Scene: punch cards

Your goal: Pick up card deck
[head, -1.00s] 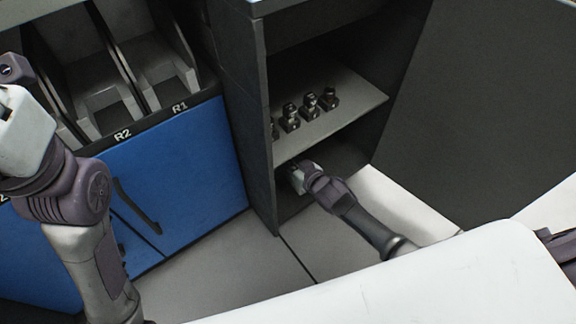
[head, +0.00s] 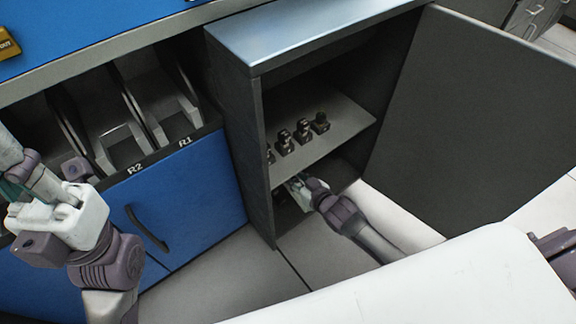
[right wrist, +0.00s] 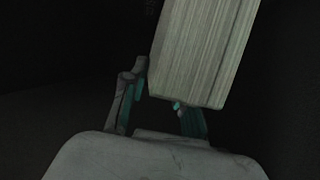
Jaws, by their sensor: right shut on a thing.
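The card deck (right wrist: 203,50), a pale block with fine parallel edge lines, fills the upper middle of the right wrist view, tilted. My right gripper (right wrist: 160,100) is shut on its lower end. In the head view my right gripper (head: 292,186) reaches into the lower compartment of the dark cabinet; the deck cannot be made out there. My left gripper (head: 22,180) is at the left edge of the head view, in front of the slotted bins and away from the deck; its fingertips are not clear.
The cabinet (head: 236,140) has its door (head: 470,110) open on the right. Several small dark objects (head: 303,130) stand on its shelf (head: 345,128). Bins marked R1 and R2 (head: 165,105) sit left, above a blue front (head: 195,200) with a dark handle (head: 147,230).

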